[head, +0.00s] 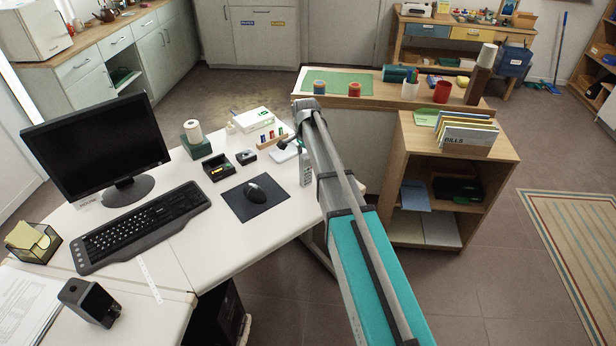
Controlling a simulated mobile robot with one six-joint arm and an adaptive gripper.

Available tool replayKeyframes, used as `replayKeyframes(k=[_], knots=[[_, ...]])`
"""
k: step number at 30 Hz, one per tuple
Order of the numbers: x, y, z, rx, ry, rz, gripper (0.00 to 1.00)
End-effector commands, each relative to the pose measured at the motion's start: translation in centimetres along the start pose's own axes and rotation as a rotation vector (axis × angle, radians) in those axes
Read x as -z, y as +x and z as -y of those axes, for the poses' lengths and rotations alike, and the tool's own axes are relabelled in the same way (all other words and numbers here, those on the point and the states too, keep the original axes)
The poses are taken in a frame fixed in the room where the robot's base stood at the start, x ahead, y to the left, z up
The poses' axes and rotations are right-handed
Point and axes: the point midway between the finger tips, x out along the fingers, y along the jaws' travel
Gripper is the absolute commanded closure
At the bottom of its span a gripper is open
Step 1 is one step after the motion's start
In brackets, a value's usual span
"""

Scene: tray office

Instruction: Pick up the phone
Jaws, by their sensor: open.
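A pale grey handset with small keys, which looks like the phone (306,170), is at the right edge of the white desk (252,232), just left of my arm. My arm partly covers that area, so I cannot tell whether the phone stands or lies. My gripper (287,144) is small and dark at the far end of the arm, over the desk's right back part. It is open, with nothing visibly held. A gap to the phone is hard to judge.
The desk holds a monitor (97,146), a keyboard (143,228), a mouse (255,193) on a dark pad, small trays and a white box (253,119). A wooden shelf unit (505,152) with files stands to the right. The floor (490,270) at lower right is clear.

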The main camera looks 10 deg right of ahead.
Motion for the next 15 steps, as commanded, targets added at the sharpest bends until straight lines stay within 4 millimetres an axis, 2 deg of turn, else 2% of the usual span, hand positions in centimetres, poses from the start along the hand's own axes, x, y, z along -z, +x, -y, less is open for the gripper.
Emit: replayKeyframes(k=[1,6,15], knots=[[0.0,0.8,-0.1,0.0,0.0,0.0,0.2],[0.0,1.9,0.0,0.0,0.0,0.0,0.2],[-0.1,2.4,0.0,0.0,-0.001,0.0,0.2]])
